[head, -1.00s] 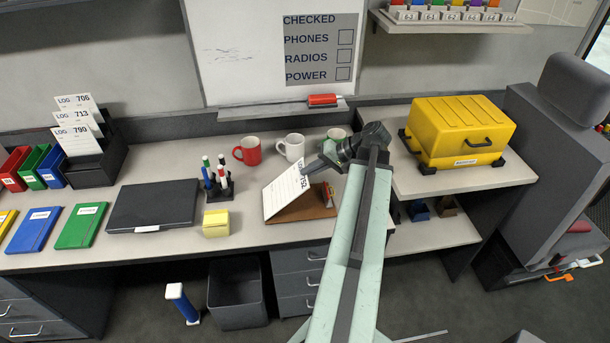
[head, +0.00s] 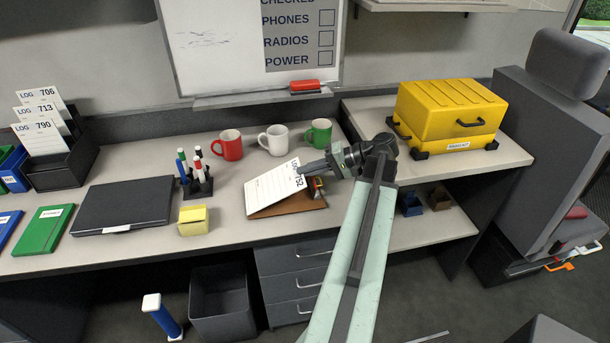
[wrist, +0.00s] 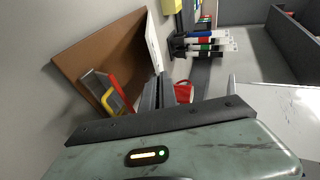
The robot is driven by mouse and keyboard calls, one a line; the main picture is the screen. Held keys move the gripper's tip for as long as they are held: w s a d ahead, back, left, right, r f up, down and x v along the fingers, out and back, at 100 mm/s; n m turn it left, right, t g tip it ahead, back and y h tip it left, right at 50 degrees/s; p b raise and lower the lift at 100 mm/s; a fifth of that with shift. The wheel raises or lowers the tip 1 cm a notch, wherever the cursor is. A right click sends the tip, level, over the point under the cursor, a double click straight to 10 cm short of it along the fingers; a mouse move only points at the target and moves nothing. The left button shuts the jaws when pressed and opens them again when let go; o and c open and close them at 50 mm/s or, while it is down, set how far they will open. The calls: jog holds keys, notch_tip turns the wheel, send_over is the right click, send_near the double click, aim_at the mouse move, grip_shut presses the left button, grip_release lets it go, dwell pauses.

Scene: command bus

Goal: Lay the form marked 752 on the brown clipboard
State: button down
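The white form marked 752 (head: 272,188) is tilted over the brown clipboard (head: 300,204) on the desk. My gripper (head: 304,168) is shut on the form's top edge near the number. The form covers much of the clipboard in the head view; its brown front and right parts show. In the wrist view the form (wrist: 154,45) is seen nearly edge-on beside the clipboard (wrist: 98,48). The clipboard's metal clip (wrist: 100,92) has red and yellow parts beside it. Whether the form's lower edge touches the board I cannot tell.
Red (head: 229,145), white (head: 274,140) and green (head: 318,133) mugs stand behind the clipboard. A pen stand (head: 197,185), a yellow note block (head: 193,220) and a dark laptop (head: 124,204) are to the left. A yellow case (head: 450,115) stands at right.

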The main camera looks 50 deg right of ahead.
jog(key=shift+s+d+f+y+b, duration=0.15)
jog(key=shift+f+b, duration=0.3)
jog(key=shift+b, duration=0.25)
jog(key=shift+s+d+f+y+b, duration=0.15)
jog(key=shift+f+b, duration=0.25)
jog(key=shift+b, duration=0.25)
jog(key=shift+t, duration=0.3)
jog(key=c, duration=1.6)
grip_release()
jog(key=shift+w, duration=0.1)
jog(key=s+d+r+p, duration=0.1)
jog(key=r+p, duration=0.1)
jog(key=s+d+r+p, duration=0.1)
jog(key=r+p, duration=0.2)
jog(key=s+d+r+p, duration=0.1)
jog(key=r+p, duration=0.1)
jog(key=shift+d+r+p, duration=0.2)
jog(key=shift+r+p, duration=0.15)
jog(key=shift+p, duration=0.05)
